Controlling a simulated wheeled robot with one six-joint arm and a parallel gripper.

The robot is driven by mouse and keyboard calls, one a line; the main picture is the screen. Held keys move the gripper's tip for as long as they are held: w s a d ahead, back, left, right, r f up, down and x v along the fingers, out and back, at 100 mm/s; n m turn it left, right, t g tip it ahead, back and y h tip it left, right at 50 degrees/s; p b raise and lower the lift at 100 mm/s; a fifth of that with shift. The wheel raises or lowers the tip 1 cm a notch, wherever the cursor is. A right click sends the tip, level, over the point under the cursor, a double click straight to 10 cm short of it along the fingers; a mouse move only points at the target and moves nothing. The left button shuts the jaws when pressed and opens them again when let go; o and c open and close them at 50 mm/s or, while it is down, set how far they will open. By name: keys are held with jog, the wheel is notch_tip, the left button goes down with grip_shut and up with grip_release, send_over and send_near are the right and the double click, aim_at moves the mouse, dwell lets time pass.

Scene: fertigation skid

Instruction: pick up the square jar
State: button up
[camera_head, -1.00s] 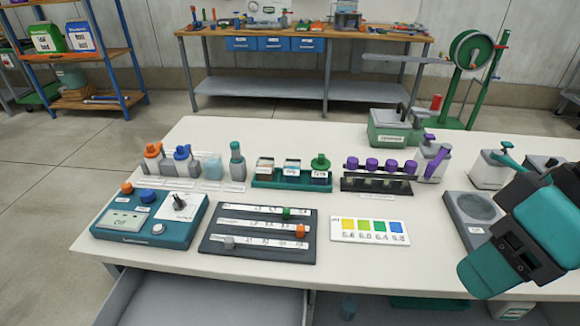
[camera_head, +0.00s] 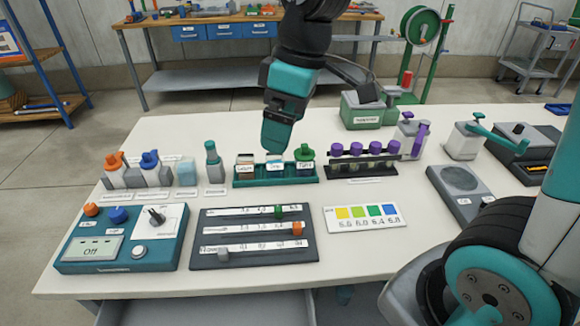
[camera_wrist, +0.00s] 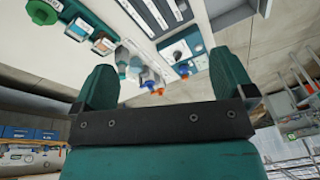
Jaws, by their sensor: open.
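Several small containers stand in a row on the white table. A pale blue, squarish jar (camera_head: 186,172) stands between the blue-topped bottle and the teal-capped bottle (camera_head: 214,165). I cannot tell for sure which is the square jar. My gripper (camera_head: 277,143) points down above the tray's middle jar and holds nothing. In the wrist view its fingers (camera_wrist: 165,70) are wide apart, with the tray jars at upper left.
An orange-topped bottle (camera_head: 115,170) and a blue-topped bottle (camera_head: 150,168) stand at left. A dark rack with purple-capped vials (camera_head: 363,160) is right of the tray. A control box (camera_head: 120,240), slider board (camera_head: 255,238) and colour card (camera_head: 364,218) lie in front.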

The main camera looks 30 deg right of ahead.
jog(key=w+d+f+n+h+b, duration=0.1)
jog(key=w+d+f+n, duration=0.15)
jog(key=w+d, duration=0.65)
jog(key=n+h, duration=0.1)
send_over(304, 151)
notch_tip(304, 151, down, 4)
jog(key=shift+n+g+h, duration=0.25)
jog(key=shift+g+h, duration=0.05)
jog(key=f, duration=0.8)
jog(key=w+f, duration=0.1)
jog(key=f, duration=0.3)
jog(key=shift+d, duration=0.25)
jog(key=shift+s+f+p, duration=0.1)
jog(key=shift+f+p, duration=0.3)
jog(key=shift+f, duration=2.6)
jog(key=c, duration=0.9)
